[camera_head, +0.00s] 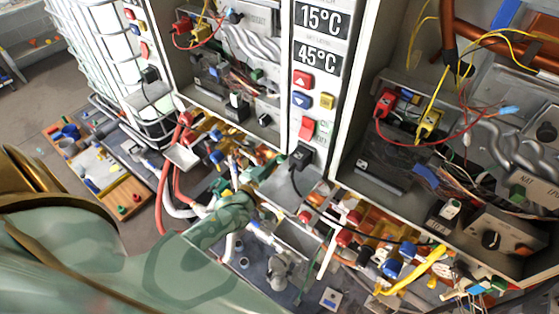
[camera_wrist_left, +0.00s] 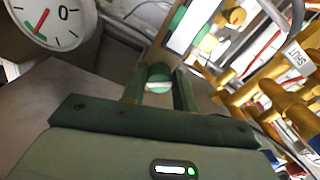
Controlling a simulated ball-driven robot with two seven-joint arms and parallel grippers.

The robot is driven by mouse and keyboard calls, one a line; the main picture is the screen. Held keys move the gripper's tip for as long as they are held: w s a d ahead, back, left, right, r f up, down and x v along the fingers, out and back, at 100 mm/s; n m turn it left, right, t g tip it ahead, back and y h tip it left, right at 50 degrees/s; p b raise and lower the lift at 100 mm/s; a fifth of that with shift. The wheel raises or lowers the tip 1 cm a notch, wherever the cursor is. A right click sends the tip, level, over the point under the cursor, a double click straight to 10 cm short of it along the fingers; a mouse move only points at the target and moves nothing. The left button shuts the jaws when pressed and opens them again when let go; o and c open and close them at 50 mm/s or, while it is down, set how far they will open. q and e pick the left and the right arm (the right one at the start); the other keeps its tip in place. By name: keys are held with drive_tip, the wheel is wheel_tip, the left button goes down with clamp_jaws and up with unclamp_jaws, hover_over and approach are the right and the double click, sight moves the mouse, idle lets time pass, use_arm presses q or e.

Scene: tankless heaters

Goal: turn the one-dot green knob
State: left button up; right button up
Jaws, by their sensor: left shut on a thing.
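My left gripper (camera_head: 243,196) reaches from the left over the pipework under the heaters in the head view. In the left wrist view, its two dark green fingers (camera_wrist_left: 160,88) are shut on a round green knob (camera_wrist_left: 158,76) with a pale band across it. I cannot make out any dot on this knob. In the head view the knob is hidden or too small to tell from the gripper. My right gripper is not in view.
A dial gauge (camera_wrist_left: 50,22) is close by in the left wrist view, with brass pipework and a SHUT tag (camera_wrist_left: 297,57) at right. In the head view, red hoses (camera_head: 163,190) hang left of the gripper and a display panel (camera_head: 317,55) stands above right.

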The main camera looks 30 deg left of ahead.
use_arm(q)
drive_tip(key=shift+n+p, duration=0.3)
drive_tip(key=shift+n, duration=0.5)
drive_tip(key=o, duration=1)
drive_tip(key=s, duration=0.5)
drive_tip(key=s+a+b, duration=0.1)
drive_tip(key=s, duration=0.4)
drive_tip(key=s+b, duration=0.1)
drive_tip(key=s, duration=0.5)
drive_tip(key=shift+s+a, duration=0.1)
drive_tip(key=shift+a, duration=0.05)
